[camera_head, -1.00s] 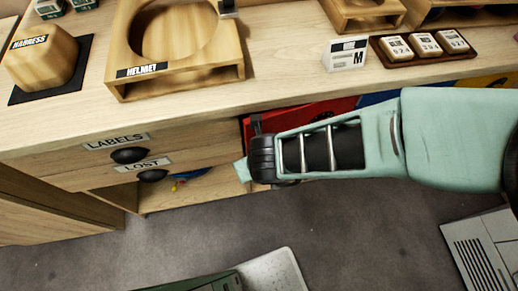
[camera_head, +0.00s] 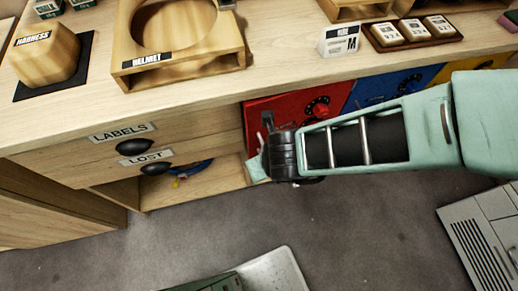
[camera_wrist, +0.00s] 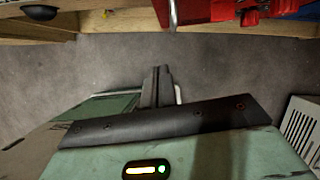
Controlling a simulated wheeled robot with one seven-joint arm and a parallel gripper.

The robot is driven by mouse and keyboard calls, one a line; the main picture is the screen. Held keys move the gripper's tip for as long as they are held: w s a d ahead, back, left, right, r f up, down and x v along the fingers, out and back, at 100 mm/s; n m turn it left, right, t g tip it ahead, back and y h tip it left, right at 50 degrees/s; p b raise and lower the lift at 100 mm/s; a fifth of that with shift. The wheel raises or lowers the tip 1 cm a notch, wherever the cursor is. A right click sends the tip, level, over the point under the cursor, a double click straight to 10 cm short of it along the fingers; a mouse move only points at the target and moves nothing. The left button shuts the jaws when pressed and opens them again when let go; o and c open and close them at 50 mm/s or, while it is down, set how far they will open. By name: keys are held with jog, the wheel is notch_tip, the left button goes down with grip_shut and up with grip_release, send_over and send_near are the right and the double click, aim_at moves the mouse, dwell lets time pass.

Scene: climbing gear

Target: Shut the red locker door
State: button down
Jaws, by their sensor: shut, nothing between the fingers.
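In the wrist view a red face (camera_wrist: 212,12) with a red knob and a metal bar shows at the top edge. My gripper (camera_wrist: 160,72) is shut and empty, with grey floor behind it. In the head view my wrist is in front of the red door; the fingertips are not clear.
A blue front (camera_head: 382,92) and a yellow front (camera_head: 468,68) continue to the right. Drawers marked LABELS (camera_head: 125,132) and LOST (camera_head: 150,157) are at left, above an open shelf. A helmet stand (camera_head: 190,68) is on the bench top.

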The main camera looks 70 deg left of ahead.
jog(key=v, duration=0.7)
jog(key=w+d+f+n+t+b, duration=0.3)
jog(key=w+f+b, duration=0.1)
jog(key=f+b, duration=0.35)
jog(key=n+g+y+b, duration=0.2)
jog(key=n+y+b, duration=1.2)
jog(key=b, duration=1.4)
send_near(251, 145)
jog(key=a+b, duration=0.1)
jog(key=a, duration=0.2)
jog(key=a+b, duration=0.2)
jog(key=a, duration=0.2)
jog(key=shift+w+r, duration=0.15)
jog(key=shift+r, duration=0.1)
